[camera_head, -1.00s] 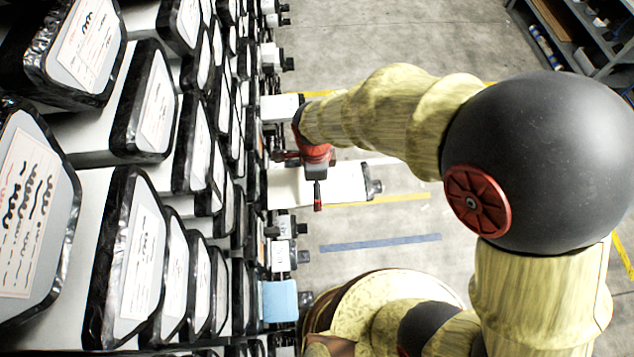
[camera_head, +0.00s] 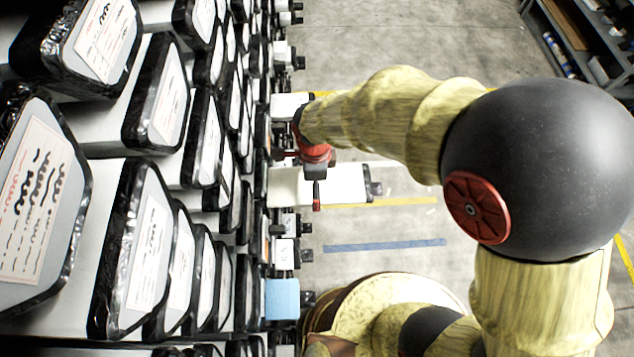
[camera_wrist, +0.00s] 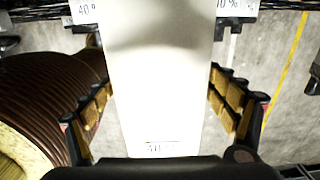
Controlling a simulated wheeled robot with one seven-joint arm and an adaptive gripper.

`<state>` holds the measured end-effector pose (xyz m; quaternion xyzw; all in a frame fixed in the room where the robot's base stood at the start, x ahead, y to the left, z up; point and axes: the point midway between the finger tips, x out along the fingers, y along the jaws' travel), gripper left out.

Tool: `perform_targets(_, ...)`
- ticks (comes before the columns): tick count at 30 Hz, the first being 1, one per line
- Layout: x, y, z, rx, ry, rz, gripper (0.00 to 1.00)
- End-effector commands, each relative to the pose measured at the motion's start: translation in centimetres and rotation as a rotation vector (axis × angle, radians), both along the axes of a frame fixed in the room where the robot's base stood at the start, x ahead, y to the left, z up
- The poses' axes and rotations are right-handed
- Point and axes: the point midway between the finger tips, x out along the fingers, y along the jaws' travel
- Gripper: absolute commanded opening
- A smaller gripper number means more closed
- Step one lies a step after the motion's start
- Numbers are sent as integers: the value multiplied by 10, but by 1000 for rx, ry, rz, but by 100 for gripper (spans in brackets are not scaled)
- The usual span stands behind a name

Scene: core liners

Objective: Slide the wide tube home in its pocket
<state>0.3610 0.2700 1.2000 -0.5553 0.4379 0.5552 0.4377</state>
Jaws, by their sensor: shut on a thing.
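The wide tube (camera_head: 345,184) is a long white piece with a dark fitting on its right end. It sticks out of the rack's right face, level and crosswise in the head view. Its left end meets the rack, and how deep it sits in its pocket is hidden. My gripper (camera_head: 316,184) is over the tube close to the rack. In the wrist view, the tube (camera_wrist: 160,75) runs up the middle between my jaws (camera_wrist: 162,105), with yellow finger pads on both sides. My gripper is shut on the tube.
The rack (camera_head: 140,60) fills the left with rows of dark-rimmed, labelled tube ends. Shorter white ends and a light blue end (camera_head: 282,298) stick out nearby, above and below the wide tube. Grey shelving (camera_head: 580,50) stands at the far right.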

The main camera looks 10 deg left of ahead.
Motion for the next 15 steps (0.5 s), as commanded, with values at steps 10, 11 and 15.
perform_targets(10, 0, 8, 2, 3, -3, 2, 26)
perform_targets(11, -1, 8, 2, 3, -3, 2, 26)
perform_targets(15, -1, 11, 2, 3, -3, 1, 26)
